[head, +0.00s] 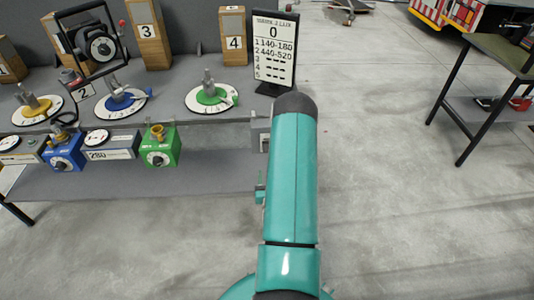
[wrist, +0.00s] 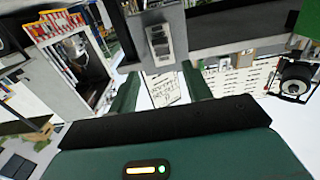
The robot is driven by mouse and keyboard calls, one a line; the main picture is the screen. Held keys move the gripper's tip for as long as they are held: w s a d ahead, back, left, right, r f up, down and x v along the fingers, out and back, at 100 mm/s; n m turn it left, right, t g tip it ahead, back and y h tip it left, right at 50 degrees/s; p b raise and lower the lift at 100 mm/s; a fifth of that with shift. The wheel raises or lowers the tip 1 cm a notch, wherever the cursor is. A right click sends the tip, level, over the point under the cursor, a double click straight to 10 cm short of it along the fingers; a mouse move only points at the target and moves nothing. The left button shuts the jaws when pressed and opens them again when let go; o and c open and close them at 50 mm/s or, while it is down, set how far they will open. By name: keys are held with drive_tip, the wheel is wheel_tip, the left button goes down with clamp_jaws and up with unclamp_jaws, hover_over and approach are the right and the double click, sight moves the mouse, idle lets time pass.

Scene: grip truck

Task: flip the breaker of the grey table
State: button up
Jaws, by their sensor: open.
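The grey table (head: 180,135) stands at the left in the head view. A small grey box (head: 264,142), which looks like the breaker, is on its right front edge, partly hidden by my arm. In the wrist view a grey breaker box with a pale ribbed switch (wrist: 160,42) hangs at the top centre, beyond the fingertips. My gripper (wrist: 163,90) is open, with its two dark green fingers apart and nothing between them. The gap between fingers and switch is hard to judge. In the head view my teal arm hides most of the gripper.
The table carries several dials, including one with a green base (head: 211,97), numbered wooden blocks (head: 233,35) and a black sign (head: 275,50). A blue box (head: 63,150) and a green box (head: 160,147) are along its front. Floor at right is clear up to a dark table (head: 505,52).

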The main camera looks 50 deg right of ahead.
sight(267, 151)
drive_tip(key=x, duration=1.1)
drive_tip(key=shift+w+d, duration=0.3)
drive_tip(key=shift+c, duration=0.2)
drive_tip(key=shift+r, duration=0.1)
drive_tip(key=c, duration=1)
